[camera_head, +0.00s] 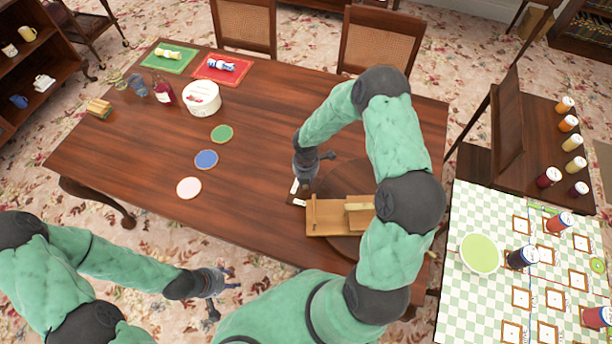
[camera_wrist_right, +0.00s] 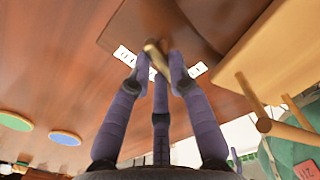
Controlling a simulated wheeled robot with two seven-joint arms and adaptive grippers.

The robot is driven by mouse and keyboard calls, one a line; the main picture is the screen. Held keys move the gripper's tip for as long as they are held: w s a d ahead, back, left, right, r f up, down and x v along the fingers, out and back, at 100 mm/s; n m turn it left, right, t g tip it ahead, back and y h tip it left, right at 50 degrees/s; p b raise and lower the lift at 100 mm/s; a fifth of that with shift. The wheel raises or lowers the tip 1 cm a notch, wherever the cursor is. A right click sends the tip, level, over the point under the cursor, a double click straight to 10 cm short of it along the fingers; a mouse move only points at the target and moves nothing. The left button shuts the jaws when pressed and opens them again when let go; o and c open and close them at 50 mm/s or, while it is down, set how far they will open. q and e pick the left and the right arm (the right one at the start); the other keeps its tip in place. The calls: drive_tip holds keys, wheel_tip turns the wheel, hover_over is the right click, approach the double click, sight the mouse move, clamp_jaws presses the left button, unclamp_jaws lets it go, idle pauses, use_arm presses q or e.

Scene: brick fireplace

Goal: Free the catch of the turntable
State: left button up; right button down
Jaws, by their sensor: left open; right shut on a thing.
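The turntable (camera_head: 345,247) is a dark round wooden disc at the right end of the table, partly hidden by my right arm. It also shows in the right wrist view (camera_wrist_right: 225,22). Its catch is a small brass-coloured peg (camera_wrist_right: 154,52), on a dark base with white marked strips (camera_wrist_right: 124,55). My right gripper (camera_head: 300,190) points down at the disc's left edge. In the right wrist view my fingers (camera_wrist_right: 160,62) are shut on the peg. My left gripper (camera_head: 218,290) is open and empty, off the table's front edge.
A light wooden stand (camera_head: 325,217) sits on the turntable, close to my right gripper. Three coasters (camera_head: 206,159), a white tub (camera_head: 201,98) and bottles occupy the table's left half. A checked side table (camera_head: 480,200) stands at the right. The middle tabletop is clear.

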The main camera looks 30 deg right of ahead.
drive_tip(key=shift+n+p, duration=0.85)
drive_tip(key=shift+n, duration=0.35)
drive_tip(key=shift+n, duration=0.3)
drive_tip(key=c, duration=1.1)
unclamp_jaws()
drive_tip(key=shift+c, duration=0.2)
wheel_tip(320, 180, up, 12)
